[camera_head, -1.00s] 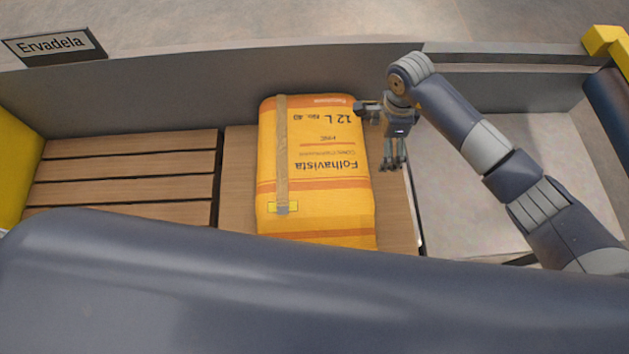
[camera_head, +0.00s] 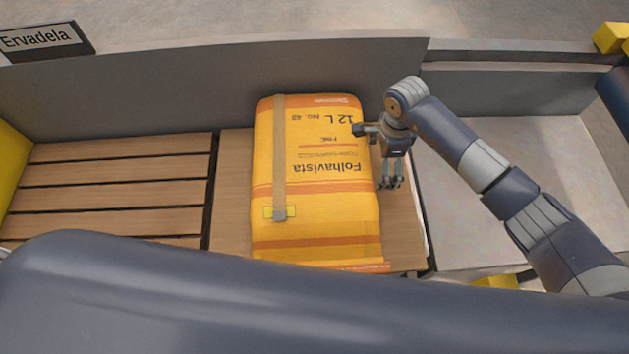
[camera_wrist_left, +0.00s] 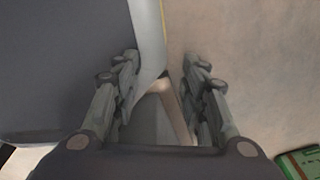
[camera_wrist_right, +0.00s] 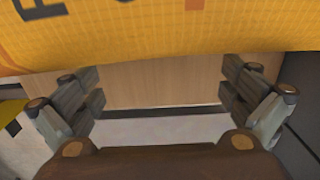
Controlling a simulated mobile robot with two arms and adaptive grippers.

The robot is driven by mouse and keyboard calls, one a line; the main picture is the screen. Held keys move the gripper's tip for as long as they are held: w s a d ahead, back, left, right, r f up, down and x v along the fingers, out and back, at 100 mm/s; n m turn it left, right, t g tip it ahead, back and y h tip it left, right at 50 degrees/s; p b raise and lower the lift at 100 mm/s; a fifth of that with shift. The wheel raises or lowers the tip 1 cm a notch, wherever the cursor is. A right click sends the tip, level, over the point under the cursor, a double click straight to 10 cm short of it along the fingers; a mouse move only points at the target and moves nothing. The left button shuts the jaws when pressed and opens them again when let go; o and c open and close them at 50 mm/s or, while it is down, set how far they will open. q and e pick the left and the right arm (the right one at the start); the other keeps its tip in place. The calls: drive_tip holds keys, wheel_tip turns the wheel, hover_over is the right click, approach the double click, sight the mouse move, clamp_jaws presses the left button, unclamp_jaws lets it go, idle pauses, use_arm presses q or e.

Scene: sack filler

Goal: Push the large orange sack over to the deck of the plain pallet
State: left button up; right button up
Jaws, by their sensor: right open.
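The large orange sack (camera_head: 318,190) lies flat on a smooth wooden board (camera_head: 232,190), its print upside down in the head view. A tan strip runs down its left part. The slatted wooden pallet (camera_head: 110,188) is to the left of the board, with a bare deck. My right gripper (camera_head: 391,184) is open and points down beside the sack's right side; I cannot tell whether it touches. In the right wrist view the sack (camera_wrist_right: 150,35) spans the top, beyond the open fingers. My left gripper (camera_wrist_left: 160,66) is open and empty in the left wrist view, away from the sack.
A grey wall (camera_head: 200,90) runs behind the sack and pallet, with an "Ervadela" sign (camera_head: 40,40) at the left. A bare pale surface (camera_head: 480,210) lies right of the board. A yellow part (camera_head: 12,165) stands at the pallet's left end.

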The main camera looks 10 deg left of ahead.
sight(317, 166)
drive_tip(key=shift+s+a+b, duration=0.15)
drive_tip(key=shift+a, duration=0.55)
drive_tip(key=shift+s+a+b, duration=0.15)
drive_tip(key=shift+a, duration=0.5)
drive_tip(key=a+b, duration=0.1)
drive_tip(key=a, duration=0.3)
drive_tip(key=s+a+b, duration=0.1)
drive_tip(key=a, duration=0.2)
drive_tip(key=s+a+b, duration=0.1)
drive_tip(key=a, duration=0.3)
drive_tip(key=shift+s+a+f+b, duration=0.1)
drive_tip(key=shift+s+a+b, duration=0.05)
drive_tip(key=shift+a+b, duration=0.25)
drive_tip(key=shift+s+a, duration=0.15)
drive_tip(key=shift+a, duration=0.45)
